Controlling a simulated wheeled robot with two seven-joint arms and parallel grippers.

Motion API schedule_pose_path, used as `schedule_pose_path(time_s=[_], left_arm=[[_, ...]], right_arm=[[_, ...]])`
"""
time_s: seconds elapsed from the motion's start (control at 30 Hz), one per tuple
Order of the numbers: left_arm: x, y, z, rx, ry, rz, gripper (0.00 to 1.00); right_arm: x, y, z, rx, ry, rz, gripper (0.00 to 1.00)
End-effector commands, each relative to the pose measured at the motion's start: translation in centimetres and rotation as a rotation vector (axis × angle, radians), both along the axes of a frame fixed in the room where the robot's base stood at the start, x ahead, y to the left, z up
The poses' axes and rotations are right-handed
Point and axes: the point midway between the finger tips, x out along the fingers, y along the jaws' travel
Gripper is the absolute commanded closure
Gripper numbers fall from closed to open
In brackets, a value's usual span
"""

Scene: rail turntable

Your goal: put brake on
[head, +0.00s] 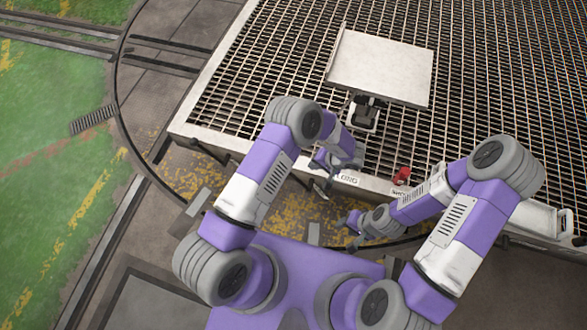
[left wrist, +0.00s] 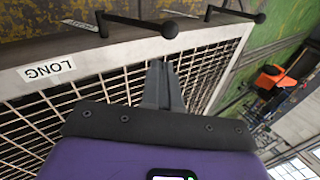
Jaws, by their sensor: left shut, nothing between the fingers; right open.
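Two black crank-like levers with round knobs show in the left wrist view on the white frame edge, one (left wrist: 135,23) near a LONG label (left wrist: 47,70) and one (left wrist: 232,13) further right. I cannot tell which is the brake. My left gripper (head: 336,168) is by the platform's near edge, beside the LONG label in the head view (head: 347,178). Its fingers, also in the left wrist view (left wrist: 162,85), are shut and empty, below the levers in that picture and apart from them. My right gripper (head: 347,222) is open and lower, in front of the edge.
The grated platform (head: 237,107) fills the back, with a pale plate (head: 380,65) and a small black-and-white device (head: 363,112) on it. A red part (head: 402,176) sits at the near edge. Green floor (head: 45,125) lies left.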

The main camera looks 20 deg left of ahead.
Motion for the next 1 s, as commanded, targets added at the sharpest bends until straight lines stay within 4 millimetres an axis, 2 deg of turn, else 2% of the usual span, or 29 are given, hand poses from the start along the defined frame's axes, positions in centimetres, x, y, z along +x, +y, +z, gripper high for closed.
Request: schedule_pose_path(time_s=[0.47,0.57,1.0], left_arm=[[-0.1,0.1,-0.5,0.003,0.016,-0.001,1.00],[-0.1,0.8,-1.5,0.005,0.016,0.001,1.00],[0.8,5.5,-9.2,0.004,0.015,0.000,1.00]], right_arm=[[0.0,0.0,-0.2,0.000,0.000,0.000,0.57],[0.0,0.0,-0.7,0.000,0.000,0.000,0.57],[0.0,0.0,-3.8,0.000,0.000,0.000,0.57]])
